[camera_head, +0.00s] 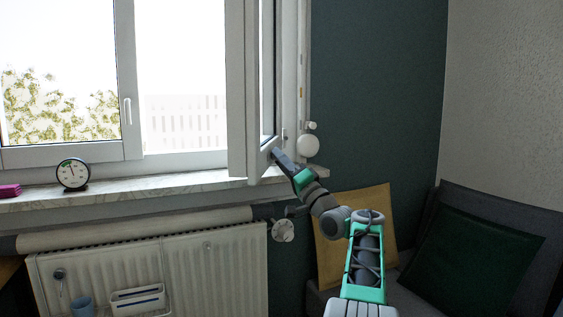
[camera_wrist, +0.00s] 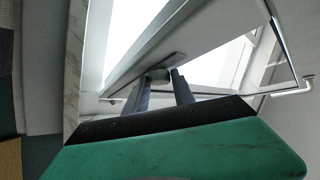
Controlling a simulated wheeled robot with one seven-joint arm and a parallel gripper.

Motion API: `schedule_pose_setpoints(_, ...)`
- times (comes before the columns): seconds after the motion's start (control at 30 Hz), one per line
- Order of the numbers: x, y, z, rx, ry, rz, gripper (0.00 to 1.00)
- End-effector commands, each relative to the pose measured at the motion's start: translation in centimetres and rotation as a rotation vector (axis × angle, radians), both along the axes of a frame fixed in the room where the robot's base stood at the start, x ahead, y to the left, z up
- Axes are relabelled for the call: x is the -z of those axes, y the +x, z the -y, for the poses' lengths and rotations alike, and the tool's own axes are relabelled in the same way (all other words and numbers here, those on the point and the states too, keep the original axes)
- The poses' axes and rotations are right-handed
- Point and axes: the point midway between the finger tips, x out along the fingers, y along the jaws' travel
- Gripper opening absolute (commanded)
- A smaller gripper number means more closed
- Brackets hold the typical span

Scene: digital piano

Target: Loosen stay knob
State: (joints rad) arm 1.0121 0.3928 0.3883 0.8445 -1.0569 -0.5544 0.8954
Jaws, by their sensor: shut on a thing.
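My gripper (camera_head: 276,154) reaches up to the lower edge of the open window sash (camera_head: 236,90) in the head view. In the wrist view my gripper (camera_wrist: 160,82) has its two dark fingers closed around a small dark grey knob (camera_wrist: 158,74), which I take for the stay knob. The knob sits at a dark plate on the underside of the sash frame (camera_wrist: 205,45). The fingers hide much of the knob, and its turn cannot be read. In the head view the knob is too small to make out.
The marble sill (camera_head: 130,188) runs below the window, with a round dial clock (camera_head: 73,174) and a pink item (camera_head: 9,190) at left. A radiator (camera_head: 215,275) with its valve (camera_head: 283,231) is below. A yellow cushion (camera_head: 335,250) and a dark green cushion (camera_head: 465,260) lie at right.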

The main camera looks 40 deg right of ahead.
Motion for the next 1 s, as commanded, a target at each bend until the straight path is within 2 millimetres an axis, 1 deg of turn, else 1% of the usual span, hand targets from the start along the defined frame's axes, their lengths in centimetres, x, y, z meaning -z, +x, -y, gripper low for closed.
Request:
schedule_pose_setpoints(0.03,0.05,-0.01,0.04,0.001,0.000,-0.001,0.16)
schedule_pose_setpoints(0.23,0.06,-0.02,0.07,0.001,0.001,0.000,0.00)
schedule_pose_setpoints(0.53,0.34,0.09,0.19,-0.001,-0.022,0.020,0.00)
schedule_pose_setpoints(0.67,0.68,0.27,0.41,0.000,-0.094,0.088,0.00)
schedule_pose_setpoints(0.8,0.45,0.40,0.56,0.001,-0.185,0.171,0.00)
schedule_pose_setpoints(1.0,0.22,0.51,0.72,0.004,-0.271,0.252,0.00)
